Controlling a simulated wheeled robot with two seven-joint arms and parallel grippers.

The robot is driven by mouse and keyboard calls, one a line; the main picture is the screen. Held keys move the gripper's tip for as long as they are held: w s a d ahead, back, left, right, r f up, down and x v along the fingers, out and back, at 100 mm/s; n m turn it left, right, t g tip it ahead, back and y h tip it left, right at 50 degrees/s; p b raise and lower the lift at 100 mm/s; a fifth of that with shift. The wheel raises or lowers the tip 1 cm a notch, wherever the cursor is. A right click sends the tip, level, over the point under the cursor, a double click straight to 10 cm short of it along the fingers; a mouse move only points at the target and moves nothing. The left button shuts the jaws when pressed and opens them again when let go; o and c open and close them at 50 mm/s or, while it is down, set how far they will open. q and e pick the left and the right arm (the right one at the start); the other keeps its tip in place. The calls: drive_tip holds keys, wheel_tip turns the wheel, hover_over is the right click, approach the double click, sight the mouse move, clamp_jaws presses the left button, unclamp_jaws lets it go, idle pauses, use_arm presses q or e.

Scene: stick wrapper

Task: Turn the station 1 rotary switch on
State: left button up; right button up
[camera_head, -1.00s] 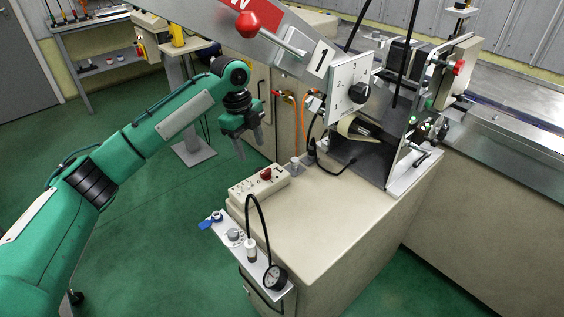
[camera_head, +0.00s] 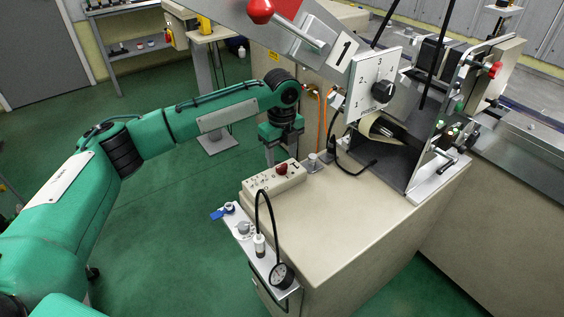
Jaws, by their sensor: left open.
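The number 1 sign (camera_head: 345,45) is on the sloping grey beam. Below it a white plate marked with numbers (camera_head: 367,80) carries a black rotary knob (camera_head: 383,91). A beige control box (camera_head: 262,181) with a red knob (camera_head: 281,169) and small fittings lies on the cabinet's left edge. I cannot tell from the picture which knob is the station 1 switch. My left gripper (camera_head: 270,157) points down just behind the control box, close to the red knob and apart from it. It is open and empty; its fingertips are partly hidden behind the box. My right gripper is not in view.
The beige cabinet top (camera_head: 330,220) is clear in front of the machine. A pressure gauge (camera_head: 282,275) with a looping black hose sits on a side bracket. Orange hoses hang behind the gripper.

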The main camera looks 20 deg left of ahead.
sight(282, 166)
use_arm(q)
drive_tip(key=shift+f, duration=1.6)
drive_tip(key=c, duration=1)
